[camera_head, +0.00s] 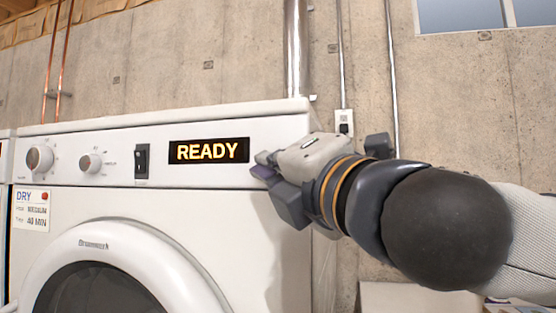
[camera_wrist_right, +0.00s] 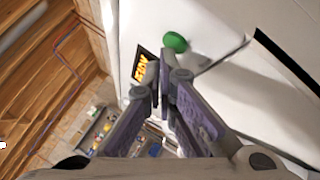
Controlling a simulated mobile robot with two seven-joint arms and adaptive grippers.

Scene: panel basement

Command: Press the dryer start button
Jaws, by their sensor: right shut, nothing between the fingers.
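The white dryer (camera_head: 230,210) stands at the left, its front panel facing me. Its display (camera_head: 209,151) reads READY and also shows in the right wrist view (camera_wrist_right: 144,66). A round green button (camera_wrist_right: 175,42) sits on the panel beside the display in the right wrist view; in the head view my right gripper hides it. My right gripper (camera_head: 262,165) is shut and empty, its fingertips close to the panel just right of the display. My left gripper is not in view.
Two knobs (camera_head: 40,158) (camera_head: 91,163) and a black rocker switch (camera_head: 142,160) are on the panel's left. A DRY card (camera_head: 31,210) and the round door (camera_head: 120,250) are below. A concrete wall with pipes and an outlet (camera_head: 344,122) stands behind.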

